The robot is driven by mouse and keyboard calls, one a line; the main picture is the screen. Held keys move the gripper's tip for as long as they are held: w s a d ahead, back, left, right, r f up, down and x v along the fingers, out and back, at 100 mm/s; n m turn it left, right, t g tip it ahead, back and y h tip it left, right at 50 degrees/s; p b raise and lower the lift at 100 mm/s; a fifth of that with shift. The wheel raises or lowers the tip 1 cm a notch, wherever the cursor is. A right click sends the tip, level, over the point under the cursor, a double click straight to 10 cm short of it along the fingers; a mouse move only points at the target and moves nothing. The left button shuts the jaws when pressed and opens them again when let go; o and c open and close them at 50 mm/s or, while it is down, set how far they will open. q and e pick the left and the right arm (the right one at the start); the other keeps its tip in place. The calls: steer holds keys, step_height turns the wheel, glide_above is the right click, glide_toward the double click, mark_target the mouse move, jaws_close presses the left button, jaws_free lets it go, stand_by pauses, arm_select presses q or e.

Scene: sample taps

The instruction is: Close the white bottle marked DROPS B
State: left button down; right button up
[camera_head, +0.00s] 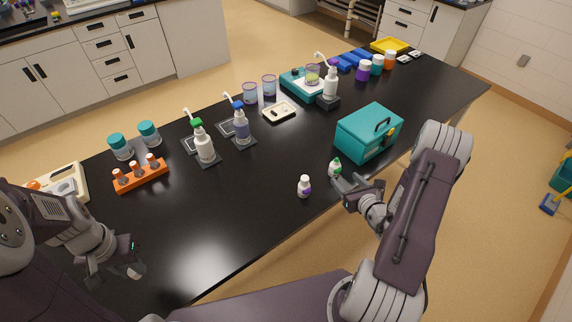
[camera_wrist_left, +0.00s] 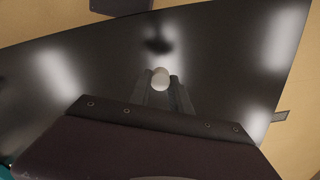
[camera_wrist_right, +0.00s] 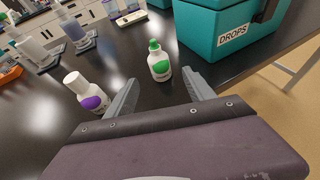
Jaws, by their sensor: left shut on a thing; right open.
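A small white bottle with a purple label and white top (camera_head: 304,187) stands upright near the table's front edge; it shows in the right wrist view (camera_wrist_right: 86,92). Beside it stands a white bottle with a green label and green top (camera_head: 335,167), also in the right wrist view (camera_wrist_right: 159,62). I cannot read either label. My right gripper (camera_head: 347,190) is open, its fingers (camera_wrist_right: 158,88) pointing toward the green-labelled bottle without holding it. My left gripper (camera_head: 134,266) is shut on a small round white thing (camera_wrist_left: 160,79), over the table's front left, away from both bottles.
A teal box marked DROPS (camera_head: 366,135) stands just behind the green-labelled bottle. Pump bottles (camera_head: 204,145), an orange rack (camera_head: 141,177) and a cream tray (camera_head: 279,111) stand farther back. The black table (camera_head: 235,205) is clear between my left gripper and the small bottles.

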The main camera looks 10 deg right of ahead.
mark_target(337, 172)
steer(key=shift+x, duration=2.3)
steer(key=p+x, duration=0.1)
steer(key=x, duration=0.4)
steer(key=shift+w+f, duration=0.1)
steer(key=shift+f, duration=0.15)
jaws_close()
